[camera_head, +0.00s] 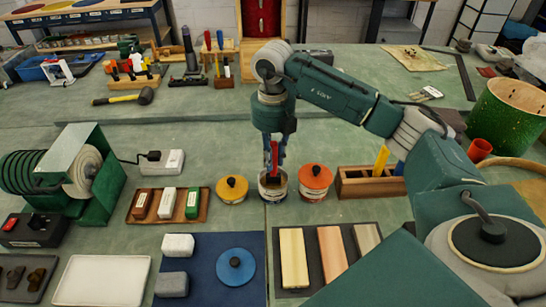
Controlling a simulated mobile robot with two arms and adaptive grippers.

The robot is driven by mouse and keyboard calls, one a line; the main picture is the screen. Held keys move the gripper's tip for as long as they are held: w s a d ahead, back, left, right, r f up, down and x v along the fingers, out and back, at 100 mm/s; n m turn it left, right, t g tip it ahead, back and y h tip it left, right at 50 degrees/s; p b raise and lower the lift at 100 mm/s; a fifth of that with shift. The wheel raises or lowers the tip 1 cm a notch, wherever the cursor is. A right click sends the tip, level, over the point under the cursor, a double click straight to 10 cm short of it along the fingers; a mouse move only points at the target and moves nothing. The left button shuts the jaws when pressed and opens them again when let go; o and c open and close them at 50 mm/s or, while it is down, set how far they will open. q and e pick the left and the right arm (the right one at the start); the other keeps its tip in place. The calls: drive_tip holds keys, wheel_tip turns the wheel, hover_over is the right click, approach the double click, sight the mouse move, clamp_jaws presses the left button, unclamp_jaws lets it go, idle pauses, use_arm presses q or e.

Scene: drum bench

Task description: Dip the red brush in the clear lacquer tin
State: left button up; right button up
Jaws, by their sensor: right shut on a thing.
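My right gripper (272,165) comes down from above and is shut on the red brush (274,153). The brush is upright, and its lower end is at the mouth of an open tin (272,193). I cannot tell how deep the bristles reach. The open tin stands between a tin with a yellow lid (232,189) and a tin with an orange-red lid (315,181). A loose blue lid (235,267) lies on the dark blue mat (213,246). The open tin's label is too small to read. My left gripper is not in view.
A wooden holder (357,189) with yellow and blue handles stands right of the tins. A tray of small blocks (139,218) lies left. Wood strips (293,257) lie in front. A green drum shell (506,112) stands at the right. The bench behind the tins is mostly clear.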

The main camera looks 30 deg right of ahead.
sight(273, 143)
drive_tip(key=shift+r+p, duration=2.35)
drive_tip(key=shift+r, duration=1.2)
